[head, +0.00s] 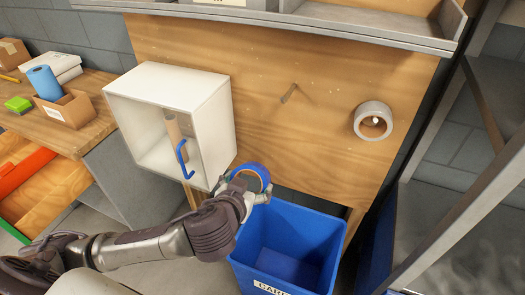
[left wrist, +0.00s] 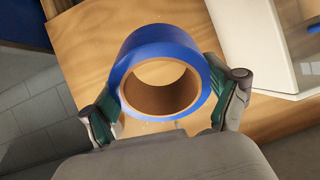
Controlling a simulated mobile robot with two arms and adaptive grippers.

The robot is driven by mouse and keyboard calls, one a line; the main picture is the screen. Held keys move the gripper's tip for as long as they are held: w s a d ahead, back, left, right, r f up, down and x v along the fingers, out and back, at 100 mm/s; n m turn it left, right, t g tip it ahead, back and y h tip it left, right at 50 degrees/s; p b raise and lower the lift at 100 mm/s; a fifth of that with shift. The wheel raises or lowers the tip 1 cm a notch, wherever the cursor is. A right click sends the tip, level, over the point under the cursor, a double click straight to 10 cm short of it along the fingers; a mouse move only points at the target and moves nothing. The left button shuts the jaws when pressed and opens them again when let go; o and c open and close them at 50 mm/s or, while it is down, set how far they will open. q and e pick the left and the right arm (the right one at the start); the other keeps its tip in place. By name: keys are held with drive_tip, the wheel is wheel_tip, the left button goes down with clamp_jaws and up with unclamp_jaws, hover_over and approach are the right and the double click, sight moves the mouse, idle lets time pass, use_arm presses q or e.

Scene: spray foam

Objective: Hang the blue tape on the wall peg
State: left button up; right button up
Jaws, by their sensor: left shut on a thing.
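The blue tape (head: 264,177) is a roll held in my left gripper (head: 252,190), above the back of a blue bin. In the left wrist view the tape (left wrist: 205,75) sits between the two green-padded fingers of the left gripper (left wrist: 168,108), its cardboard core facing the camera. A bare wall peg (head: 289,93) sticks out of the wooden board, above and to the right of the held tape. A grey tape roll (head: 373,120) hangs on another peg farther right. My right gripper is not in view.
A white open cabinet (head: 200,105) with a blue handle is mounted left of the bare peg. The blue bin (head: 330,235) stands below the board. A metal shelf (head: 330,25) runs above it, and a grey rack (head: 450,200) stands at right. The board around the peg is clear.

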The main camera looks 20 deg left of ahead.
use_arm(q)
drive_tip(key=shift+w+d+r+m+t+h+b, duration=0.4)
drive_tip(key=shift+r+t, duration=0.85)
drive_tip(key=shift+r, duration=0.85)
drive_tip(key=shift+w+d+r+m+t+h+b, duration=0.25)
drive_tip(key=shift+w+r+t, duration=0.3)
drive_tip(key=shift+r+t, duration=1.1)
drive_tip(key=shift+w+d+r+m+t+h+b, duration=0.2)
drive_tip(key=shift+w+r+t+h+b, duration=0.45)
drive_tip(key=shift+r, duration=1.85)
drive_tip(key=shift+y, duration=0.3)
drive_tip(key=shift+w+d+f, duration=0.1)
drive_tip(key=shift+w, duration=3.9)
drive_tip(key=shift+w, duration=0.1)
